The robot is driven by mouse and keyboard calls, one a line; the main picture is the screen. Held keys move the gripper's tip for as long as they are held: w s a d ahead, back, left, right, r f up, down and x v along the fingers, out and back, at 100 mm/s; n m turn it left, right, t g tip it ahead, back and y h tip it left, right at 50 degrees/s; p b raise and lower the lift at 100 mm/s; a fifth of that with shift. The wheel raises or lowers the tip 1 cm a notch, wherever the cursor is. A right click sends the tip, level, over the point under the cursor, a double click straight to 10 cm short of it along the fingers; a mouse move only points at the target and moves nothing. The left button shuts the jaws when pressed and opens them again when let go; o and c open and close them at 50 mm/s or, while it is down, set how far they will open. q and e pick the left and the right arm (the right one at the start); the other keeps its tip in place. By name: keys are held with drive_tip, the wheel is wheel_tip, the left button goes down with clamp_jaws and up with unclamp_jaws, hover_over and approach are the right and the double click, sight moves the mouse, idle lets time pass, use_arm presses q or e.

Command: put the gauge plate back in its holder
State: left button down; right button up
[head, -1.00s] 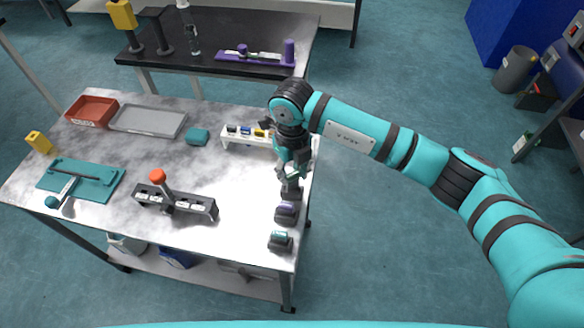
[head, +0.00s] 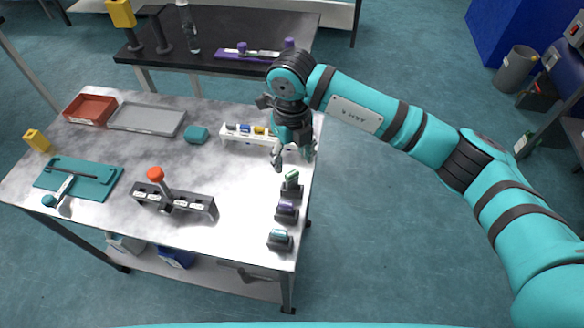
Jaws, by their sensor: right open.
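A small green piece (head: 292,176), which looks like the gauge plate, stands slightly tilted in the rearmost of three dark holders (head: 291,190) at the table's right edge. How deep it sits is too small to tell. My right gripper (head: 293,160) is open and empty just above and behind the green piece, apart from it. A holder with a purple piece (head: 286,207) and one with a teal piece (head: 280,235) stand in front of it. My left gripper is not in view.
A white rack (head: 236,137) with small coloured pieces stands left of the gripper. A dark block with a red-knobbed lever (head: 173,198), a teal board (head: 78,178), a grey tray (head: 148,119) and a red tray (head: 90,109) are further left.

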sight(291, 173)
wheel_tip(291, 173, up, 7)
drive_tip(key=b, duration=0.1)
drive_tip(key=shift+r, duration=0.2)
drive_tip(key=shift+a+f, duration=0.1)
